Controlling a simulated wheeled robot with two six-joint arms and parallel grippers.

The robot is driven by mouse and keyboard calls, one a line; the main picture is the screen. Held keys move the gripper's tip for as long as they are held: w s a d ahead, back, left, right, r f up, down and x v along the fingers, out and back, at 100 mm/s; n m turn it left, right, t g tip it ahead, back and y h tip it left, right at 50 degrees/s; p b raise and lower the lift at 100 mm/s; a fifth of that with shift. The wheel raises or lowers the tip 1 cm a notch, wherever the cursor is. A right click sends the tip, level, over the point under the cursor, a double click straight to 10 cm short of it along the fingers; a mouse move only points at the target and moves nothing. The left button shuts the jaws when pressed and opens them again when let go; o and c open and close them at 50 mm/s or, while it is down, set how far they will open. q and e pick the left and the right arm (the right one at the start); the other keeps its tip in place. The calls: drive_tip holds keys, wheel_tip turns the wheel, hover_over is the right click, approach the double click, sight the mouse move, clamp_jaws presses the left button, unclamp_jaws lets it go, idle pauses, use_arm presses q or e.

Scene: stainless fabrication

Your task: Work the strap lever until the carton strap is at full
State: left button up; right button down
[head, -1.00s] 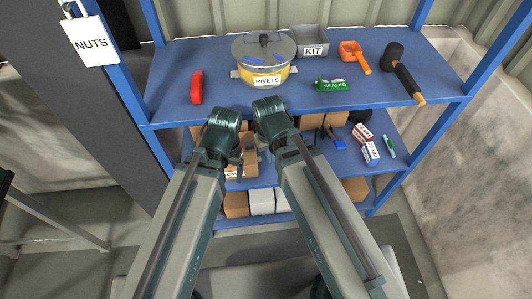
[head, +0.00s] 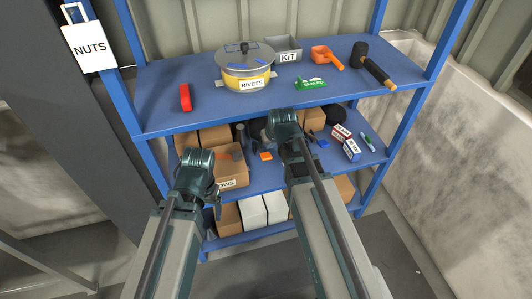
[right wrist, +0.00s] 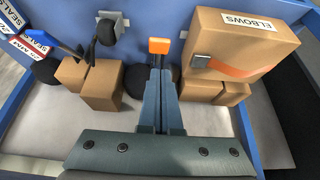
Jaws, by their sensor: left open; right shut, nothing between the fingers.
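A brown carton (right wrist: 240,55) labelled ELBOWS has a metal buckle (right wrist: 201,61) and an orange strap band (right wrist: 240,69) in the right wrist view. The carton (head: 232,170) also shows in the head view, partly behind my left gripper. An orange-tipped piece (right wrist: 159,46), perhaps the strap lever, stands just beyond my right fingertips; contact is unclear. The orange piece also shows in the head view (head: 265,155). My right gripper (right wrist: 158,75) is shut and empty over the middle shelf. My left gripper (head: 214,190) is open, in front of the carton.
The blue upper shelf (head: 210,112) overhangs the work area and carries a RIVETS pot (head: 247,75), a KIT bin (head: 284,48) and a mallet (head: 372,65). Small cartons (right wrist: 102,85) and a black-knobbed bracket (right wrist: 106,32) lie left of my right fingers. Small labelled boxes (head: 351,149) stand farther right.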

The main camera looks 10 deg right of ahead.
sight(265, 155)
drive_tip(key=shift+f, duration=0.1)
drive_tip(key=b+x, duration=0.9)
drive_tip(key=x, duration=0.1)
